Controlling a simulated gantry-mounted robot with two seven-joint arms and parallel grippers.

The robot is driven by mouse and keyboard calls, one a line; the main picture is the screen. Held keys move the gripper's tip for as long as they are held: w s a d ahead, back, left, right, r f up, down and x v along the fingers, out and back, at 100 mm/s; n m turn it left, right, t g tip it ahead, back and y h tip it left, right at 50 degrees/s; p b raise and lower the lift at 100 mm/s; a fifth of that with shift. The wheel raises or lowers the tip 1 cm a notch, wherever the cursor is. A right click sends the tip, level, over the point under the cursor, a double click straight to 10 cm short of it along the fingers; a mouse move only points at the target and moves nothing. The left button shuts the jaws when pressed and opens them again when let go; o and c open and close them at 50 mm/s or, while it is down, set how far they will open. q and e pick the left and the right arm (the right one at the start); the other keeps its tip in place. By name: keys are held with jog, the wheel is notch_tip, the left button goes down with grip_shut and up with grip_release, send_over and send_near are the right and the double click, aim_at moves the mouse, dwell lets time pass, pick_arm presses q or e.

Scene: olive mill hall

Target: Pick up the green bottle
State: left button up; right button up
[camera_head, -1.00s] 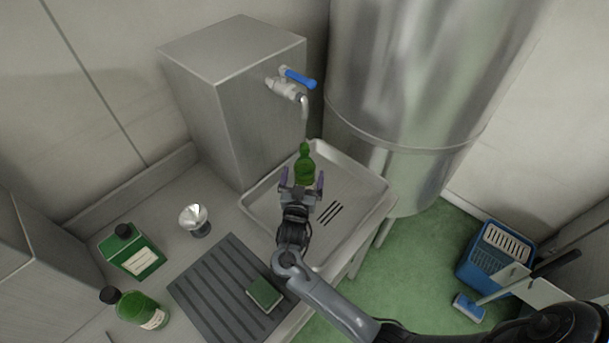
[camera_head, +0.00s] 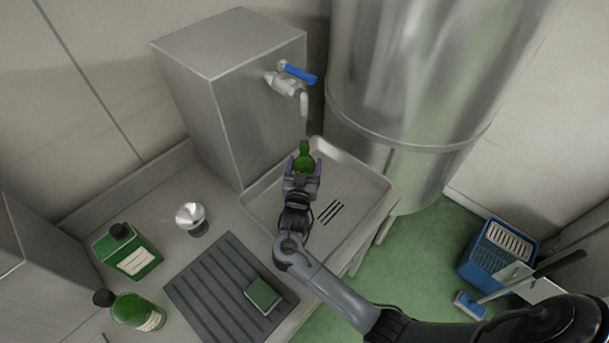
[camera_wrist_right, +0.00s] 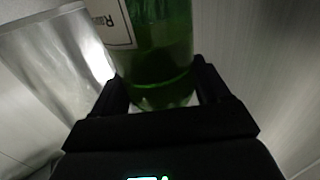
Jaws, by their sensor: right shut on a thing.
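The green bottle (camera_head: 304,157) stands upright in the metal tray under the tap, its lower part hidden by my right gripper. My right gripper (camera_head: 303,172) is shut on it, one finger on each side. In the right wrist view the green bottle (camera_wrist_right: 158,50) with a white label fills the space between the fingers of the right gripper (camera_wrist_right: 165,95). I cannot tell whether the bottle touches the tray. My left gripper is not in view.
The tap (camera_head: 290,85) with a blue lever juts from a steel box just above the bottle. The drip tray (camera_head: 350,215) has a raised rim. A capped green bottle (camera_head: 138,311), a green can (camera_head: 128,254), a funnel (camera_head: 191,217) and a ribbed mat (camera_head: 215,290) lie left.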

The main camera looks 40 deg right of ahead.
jog(key=shift+r, duration=0.1)
jog(key=shift+c, duration=0.9)
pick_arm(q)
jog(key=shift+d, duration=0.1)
pick_arm(e)
jog(key=shift+r, duration=0.2)
